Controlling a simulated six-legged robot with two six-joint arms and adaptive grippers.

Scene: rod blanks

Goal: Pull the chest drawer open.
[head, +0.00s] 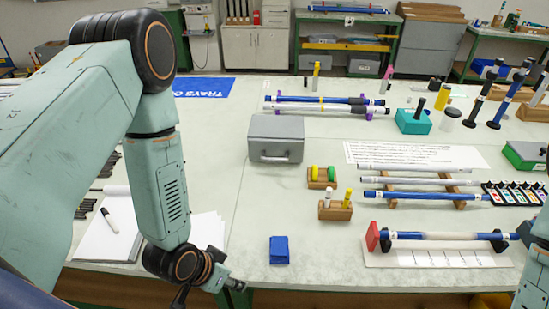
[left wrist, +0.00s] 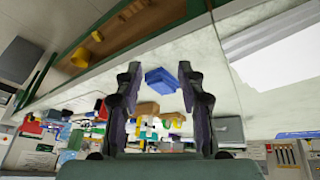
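A grey metal chest (head: 276,138) stands on the bench left of the middle. A handle shows on its front face, which looks closed. In the left wrist view a grey box at the right (left wrist: 229,130) looks like the same chest. My left gripper (head: 236,287) is low at the bench's front edge, in front of the chest and well apart from it. In the left wrist view its two fingers (left wrist: 160,90) are spread with nothing gripped. A blue block (left wrist: 161,80) shows beyond and between them. My right gripper is not in view; only part of that arm shows at the right edge.
The blue block (head: 279,250) stands near the front edge, between gripper and chest. Small wooden stands (head: 335,210) with bottles are right of it. Rods on a rack (head: 420,180) and a white board (head: 440,254) fill the right. Paper (head: 105,232) and a pen lie left.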

